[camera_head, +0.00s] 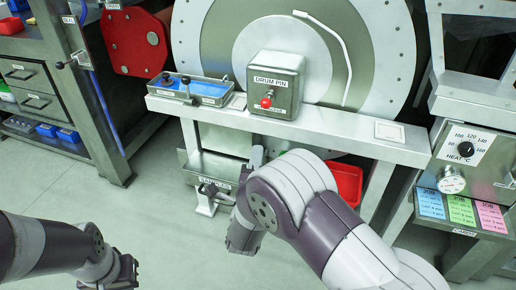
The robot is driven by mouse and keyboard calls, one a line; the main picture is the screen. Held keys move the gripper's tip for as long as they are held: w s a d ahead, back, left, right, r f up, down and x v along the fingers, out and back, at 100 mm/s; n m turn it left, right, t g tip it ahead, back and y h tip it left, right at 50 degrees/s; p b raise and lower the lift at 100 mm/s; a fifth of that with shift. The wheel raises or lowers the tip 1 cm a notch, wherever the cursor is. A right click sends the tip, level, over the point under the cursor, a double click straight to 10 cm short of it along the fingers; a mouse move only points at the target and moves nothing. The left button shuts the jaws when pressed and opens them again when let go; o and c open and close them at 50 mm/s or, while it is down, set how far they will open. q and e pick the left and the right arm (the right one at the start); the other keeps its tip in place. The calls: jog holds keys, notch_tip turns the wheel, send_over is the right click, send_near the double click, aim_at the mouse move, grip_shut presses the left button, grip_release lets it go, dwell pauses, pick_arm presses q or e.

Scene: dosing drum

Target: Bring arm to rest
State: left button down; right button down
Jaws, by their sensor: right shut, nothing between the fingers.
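My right arm reaches in from the lower right, its white and dark purple links bent in front of the bench. My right gripper (241,240) hangs below the wrist, pointing down over the floor, shut and empty. It is apart from the bench and from the sample tray at the lower front. My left gripper (124,273) is at the bottom left, partly cut by the frame edge. Its fingers are too dark and small to read.
The grey bench (320,128) bears the drum pin box (276,82) with a red button and a blue tray (205,92). The large drum (387,45) stands behind. A red bin (348,181) is behind my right arm. The heat panel (465,148) is at right.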

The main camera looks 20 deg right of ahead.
dwell(0.3)
jog(key=s+a+f+n+g+y, duration=0.3)
jog(key=s+f+n+g+y, duration=0.1)
jog(key=f+n+g, duration=0.3)
jog(key=s+a+f+n+g+y, duration=0.35)
jog(key=f+n, duration=0.35)
jog(key=n, duration=0.3)
jog(key=s+d+r+n+g, duration=0.2)
jog(key=s+d+n+g, duration=0.15)
jog(key=s, duration=0.45)
jog(key=s+d+r+n+g, duration=0.25)
jog(key=s+d+g, duration=0.2)
jog(key=s, duration=0.25)
notch_tip(320, 180, up, 34)
jog(key=w+d+t+p, duration=0.1)
jog(key=d+p, duration=0.1)
jog(key=p, duration=3)
jog(key=shift+f, duration=0.25)
